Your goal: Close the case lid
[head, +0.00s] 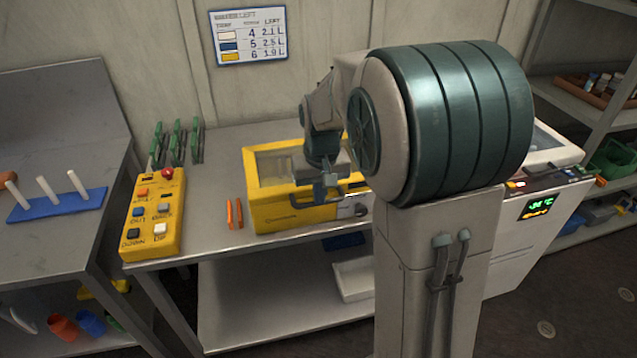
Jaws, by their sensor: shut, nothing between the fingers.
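The yellow case (290,215) stands on the grey metal table against the wall. Its lid (248,168) is a yellow frame around a clear or grey window. My arm hides the right part of the lid, and I cannot tell whether the lid lies fully down or is still slightly raised. A dark round fitting shows at the right of the case's front. My gripper (327,191) is shut and empty, fingers pointing down, at the front edge of the lid. I cannot tell whether it touches the case.
A yellow control box (153,215) with buttons and a red knob stands left on the table (205,180). Two orange sticks (234,213) lie between it and the case. Green racks (178,142) stand behind. A white machine (520,250) with a green display is at right.

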